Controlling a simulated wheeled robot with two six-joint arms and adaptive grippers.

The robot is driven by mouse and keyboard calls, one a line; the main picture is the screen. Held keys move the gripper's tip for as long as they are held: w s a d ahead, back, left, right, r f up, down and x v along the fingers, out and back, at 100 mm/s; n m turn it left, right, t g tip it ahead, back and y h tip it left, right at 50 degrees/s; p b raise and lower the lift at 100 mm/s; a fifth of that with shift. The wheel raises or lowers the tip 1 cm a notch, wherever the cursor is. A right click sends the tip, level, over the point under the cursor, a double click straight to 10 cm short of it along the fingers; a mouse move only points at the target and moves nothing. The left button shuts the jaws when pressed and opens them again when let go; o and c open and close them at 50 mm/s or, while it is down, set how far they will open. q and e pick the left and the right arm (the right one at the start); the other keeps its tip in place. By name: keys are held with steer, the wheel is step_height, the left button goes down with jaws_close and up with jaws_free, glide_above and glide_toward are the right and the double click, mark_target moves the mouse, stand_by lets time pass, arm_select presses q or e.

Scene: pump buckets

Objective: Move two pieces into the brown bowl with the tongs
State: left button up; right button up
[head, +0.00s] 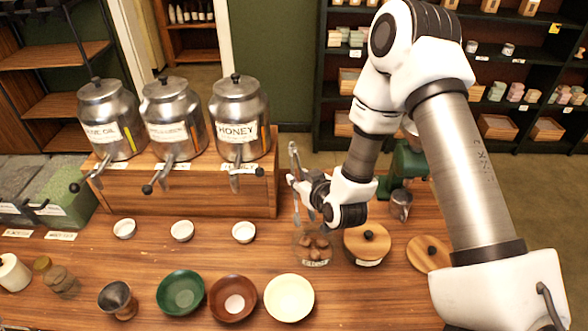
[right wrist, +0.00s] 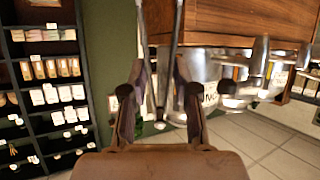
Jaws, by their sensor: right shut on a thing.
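The brown bowl (head: 217,309) stands near the front edge of the table, with a small pale round thing in it. A clear jar (head: 314,263) with a label holds several brown pieces (head: 314,246), to the right of and behind the bowl. My right gripper (head: 303,188) is shut on metal tongs (head: 295,160) above the jar. The tongs also show between the fingers of the right gripper (right wrist: 160,105) in the right wrist view (right wrist: 165,60). I cannot tell whether their tips hold anything. My left gripper is not in view.
A green bowl (head: 181,293) and a cream bowl (head: 289,298) flank the brown one. A wooden-lidded jar (head: 367,244) and a loose lid (head: 428,253) lie right. Metal dispensers (head: 240,110) stand on a wooden stand (head: 215,190) behind, with small white cups (head: 182,231) before it.

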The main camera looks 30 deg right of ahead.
arm_select(q)
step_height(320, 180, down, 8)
steer(key=b, duration=0.8)
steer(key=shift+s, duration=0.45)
arm_select(e)
step_height(320, 180, down, 9)
steer(key=s, duration=0.1)
steer(key=shift+f, duration=0.2)
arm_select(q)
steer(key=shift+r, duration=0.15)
arm_select(e)
steer(key=shift+a, duration=0.1)
